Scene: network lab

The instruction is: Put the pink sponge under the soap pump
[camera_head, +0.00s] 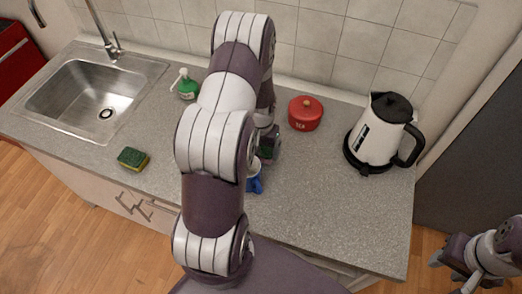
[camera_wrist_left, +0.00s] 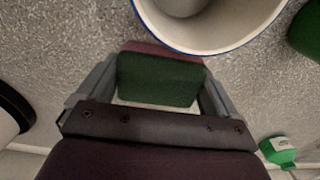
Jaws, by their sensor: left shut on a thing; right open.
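The pink sponge (camera_wrist_left: 158,78), with a dark green face and a pink edge, sits between the fingers of my left gripper (camera_wrist_left: 154,85) in the left wrist view. That gripper is shut on it. In the head view my left arm mostly hides this gripper (camera_head: 268,150) and the sponge, near the middle of the counter; I cannot tell how high it is held. The soap pump (camera_head: 186,85), a green bottle with a white nozzle, stands near the back wall left of my arm; it also shows in the left wrist view (camera_wrist_left: 280,150). My right gripper (camera_head: 452,274) is open and empty, off the counter's right end.
A blue mug (camera_head: 255,180) stands close to the left gripper; its rim (camera_wrist_left: 215,48) is just past the sponge. A green and yellow sponge (camera_head: 132,159) lies left near the front edge.

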